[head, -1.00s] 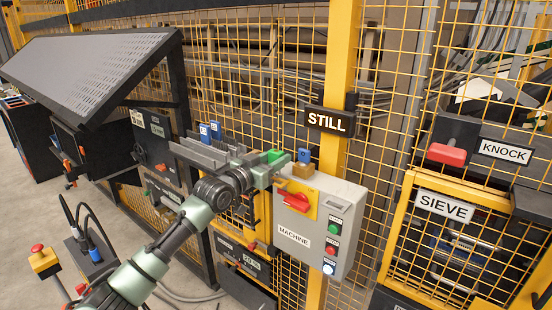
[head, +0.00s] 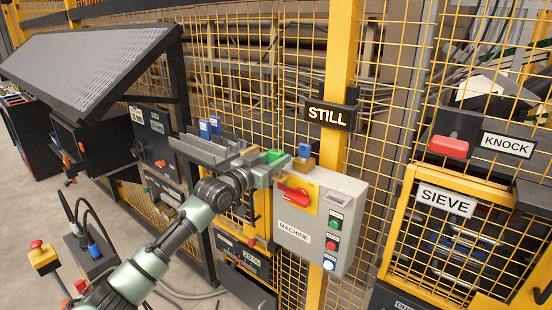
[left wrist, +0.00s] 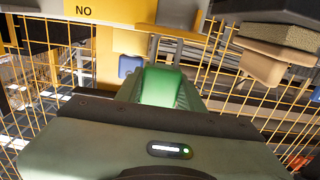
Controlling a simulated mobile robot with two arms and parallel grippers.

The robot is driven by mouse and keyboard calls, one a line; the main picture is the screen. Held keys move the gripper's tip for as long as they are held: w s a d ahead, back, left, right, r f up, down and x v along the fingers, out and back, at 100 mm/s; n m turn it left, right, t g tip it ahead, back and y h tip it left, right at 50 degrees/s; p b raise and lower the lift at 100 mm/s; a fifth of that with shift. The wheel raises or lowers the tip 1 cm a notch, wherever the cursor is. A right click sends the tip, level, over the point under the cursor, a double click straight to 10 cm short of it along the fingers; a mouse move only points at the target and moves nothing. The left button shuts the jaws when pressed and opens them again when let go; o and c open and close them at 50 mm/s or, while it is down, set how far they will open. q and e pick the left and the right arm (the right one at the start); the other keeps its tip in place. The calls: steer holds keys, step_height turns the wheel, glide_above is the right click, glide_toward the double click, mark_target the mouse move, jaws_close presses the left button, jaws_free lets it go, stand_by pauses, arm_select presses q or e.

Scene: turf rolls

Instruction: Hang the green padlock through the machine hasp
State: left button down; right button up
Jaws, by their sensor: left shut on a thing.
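The green padlock (head: 274,156) is in my left gripper (head: 268,172), at the upper left corner of the grey machine box (head: 340,215). In the left wrist view the padlock's green body (left wrist: 160,87) sits between the fingers, its grey shackle (left wrist: 166,50) pointing away from the gripper toward the box. The box carries a red rotary switch (head: 294,193) on a yellow plate (head: 311,187). The hasp cannot be made out clearly, and I cannot tell whether the shackle touches it. My right gripper is not in view.
A blue padlock (head: 304,150) stands on a tan block (head: 303,163) just above the box. Two blue tags or locks (head: 210,127) are at a grey rack (head: 205,150) left of the gripper. Yellow mesh fence (head: 385,150) surrounds the box. A STILL sign (head: 330,115) is above.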

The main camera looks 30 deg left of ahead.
arm_select(q)
steer(key=shift+f+b, duration=1.05)
steer(key=shift+f, duration=0.55)
steer(key=c, duration=0.8)
jaws_free()
steer(key=shift+s+f, duration=0.1)
steer(key=s, duration=0.2)
steer(key=s+b, duration=0.1)
steer(key=s, duration=0.2)
steer(key=s+b, duration=0.1)
steer(key=s, duration=0.1)
steer(key=shift+s+a, duration=0.3)
